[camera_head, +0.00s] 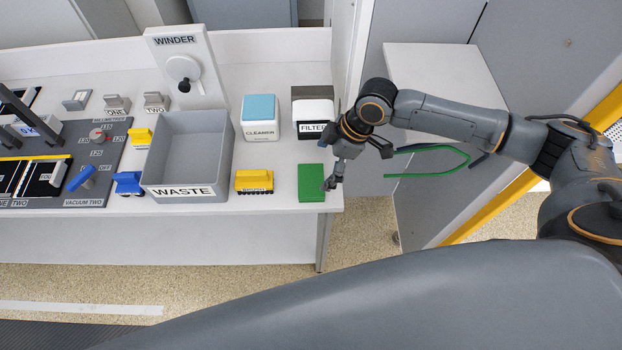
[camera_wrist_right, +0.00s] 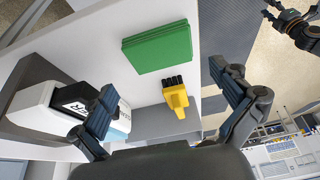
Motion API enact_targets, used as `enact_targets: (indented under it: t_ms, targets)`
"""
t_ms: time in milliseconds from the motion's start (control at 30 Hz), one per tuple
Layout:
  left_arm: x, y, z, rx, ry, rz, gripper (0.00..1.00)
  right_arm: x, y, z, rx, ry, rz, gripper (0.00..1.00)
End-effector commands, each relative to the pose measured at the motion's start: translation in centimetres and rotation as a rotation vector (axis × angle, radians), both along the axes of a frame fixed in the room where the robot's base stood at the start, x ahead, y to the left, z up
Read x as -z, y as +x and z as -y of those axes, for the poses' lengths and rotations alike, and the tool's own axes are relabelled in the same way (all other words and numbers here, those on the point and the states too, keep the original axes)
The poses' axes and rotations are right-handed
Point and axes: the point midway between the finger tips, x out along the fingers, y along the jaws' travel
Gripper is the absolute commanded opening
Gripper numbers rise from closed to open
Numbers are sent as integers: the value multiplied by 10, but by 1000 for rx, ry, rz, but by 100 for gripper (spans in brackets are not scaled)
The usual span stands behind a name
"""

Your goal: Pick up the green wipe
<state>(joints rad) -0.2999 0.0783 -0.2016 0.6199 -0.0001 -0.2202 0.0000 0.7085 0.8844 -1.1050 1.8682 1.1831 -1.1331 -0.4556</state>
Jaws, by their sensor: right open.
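The green wipe (camera_head: 311,183) lies flat near the front right corner of the white table, as a folded green rectangle. In the right wrist view the wipe (camera_wrist_right: 158,47) lies ahead of the fingers, toward the top. My right gripper (camera_head: 333,184) is over the table's right edge, just right of the wipe. Its two fingers stand wide apart in the right wrist view (camera_wrist_right: 172,82) with nothing between them. Whether a finger touches the wipe is unclear. A dark gripper, apparently my left one (camera_wrist_right: 290,22), shows at the top right of that view; its jaw state is unclear.
A yellow brush (camera_head: 254,181) lies left of the wipe. Behind stand the filter box (camera_head: 313,113) and the cleaner box (camera_head: 261,119). The grey waste bin (camera_head: 187,155) is farther left. A grey cabinet (camera_head: 440,75) stands right of the table.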

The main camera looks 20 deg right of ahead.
Motion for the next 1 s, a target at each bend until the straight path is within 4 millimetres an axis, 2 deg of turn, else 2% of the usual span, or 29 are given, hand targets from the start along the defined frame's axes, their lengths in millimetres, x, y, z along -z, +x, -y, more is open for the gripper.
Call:
enact_targets:
  t_ms: [267, 433, 600, 867, 967, 1000]
  targets:
    - [-8, 0, 0, 0, 0, 0, 40, 19, 2, -9, 1, 1, 0, 100]
    - [-22, 0, 0, 0, 0, 1, 40, 41, 3, -17, 0, 1, -2, 100]
    - [-24, 0, 0, -1, 0, 1, 40, 61, 5, -23, 0, -1, 0, 100]
    - [-24, 1, -1, -2, 1, 1, 40, 65, 6, -24, -1, 0, 1, 100]
    - [-24, 1, -1, -2, 1, 1, 40, 64, 6, -24, -1, 0, 1, 84]
    - [-24, 1, -1, -2, 1, 1, 40, 64, 6, -24, -1, 0, 1, 76]
